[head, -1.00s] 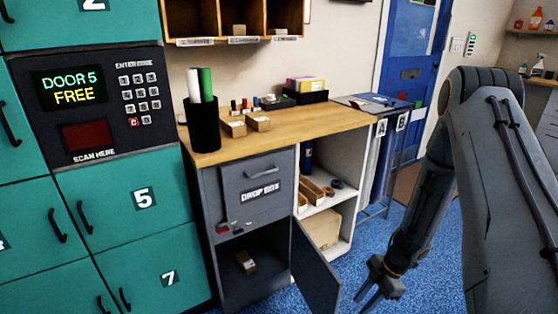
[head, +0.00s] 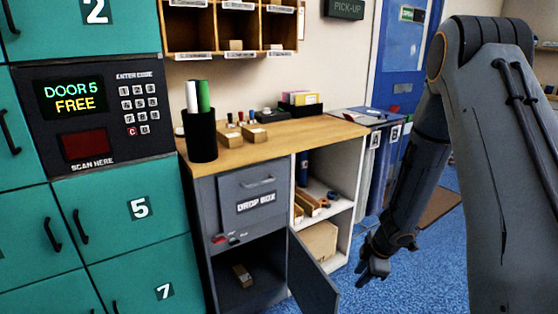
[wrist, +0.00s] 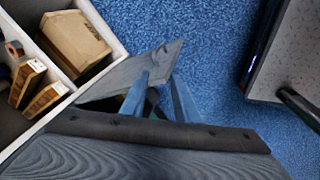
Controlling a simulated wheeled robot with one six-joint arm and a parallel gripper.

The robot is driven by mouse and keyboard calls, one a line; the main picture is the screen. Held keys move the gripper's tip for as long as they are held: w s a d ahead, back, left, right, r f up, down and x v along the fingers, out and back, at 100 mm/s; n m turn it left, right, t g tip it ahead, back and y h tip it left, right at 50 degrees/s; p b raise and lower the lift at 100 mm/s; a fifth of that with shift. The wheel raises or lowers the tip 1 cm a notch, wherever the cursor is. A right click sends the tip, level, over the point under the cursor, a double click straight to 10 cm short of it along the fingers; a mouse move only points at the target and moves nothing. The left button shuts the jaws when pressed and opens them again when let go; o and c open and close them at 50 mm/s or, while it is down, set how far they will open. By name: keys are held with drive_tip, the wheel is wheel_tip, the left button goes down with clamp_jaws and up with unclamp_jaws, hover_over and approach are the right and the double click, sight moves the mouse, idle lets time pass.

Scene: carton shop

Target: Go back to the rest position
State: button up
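My gripper (head: 374,268) hangs at the end of my lowered arm, in front of the open shelf unit and to the right of the drop box's open lower door (head: 314,272). Its fingers show in the wrist view (wrist: 157,92) with a gap between the tips and nothing seen held. The drop box (head: 255,203) is a grey cabinet under the wooden counter. A small brown carton (head: 242,275) lies inside its open lower compartment.
Teal lockers (head: 125,212) and a keypad panel reading DOOR 5 FREE (head: 75,96) stand at left. The counter (head: 300,133) holds a black cup (head: 200,136) and small cartons. The white shelf unit (head: 340,225) holds cartons.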

wheel_tip(320, 180, up, 15)
drive_tip(key=s+m+t+h+b, duration=0.1)
drive_tip(key=s+m+h+b, duration=0.3)
drive_tip(key=m, duration=0.4)
drive_tip(key=s+a+r+m+g+y+b, duration=0.1)
drive_tip(key=s+a+r+m+g+b, duration=0.15)
drive_tip(key=s+a, duration=0.55)
drive_tip(key=s+a+r+m+g+y+b, duration=0.15)
drive_tip(key=s+a+m, duration=0.25)
drive_tip(key=s, duration=0.8)
drive_tip(key=d+r+m+p, duration=0.1)
drive_tip(key=d+r+p, duration=0.4)
drive_tip(key=p, duration=0.8)
wheel_tip(320, 180, up, 2)
drive_tip(key=shift+s+d+r+m, duration=0.1)
drive_tip(key=shift+s+d+m, duration=0.25)
drive_tip(key=shift+s+d, duration=0.1)
drive_tip(key=shift+d+h, duration=0.1)
drive_tip(key=shift+h, duration=0.15)
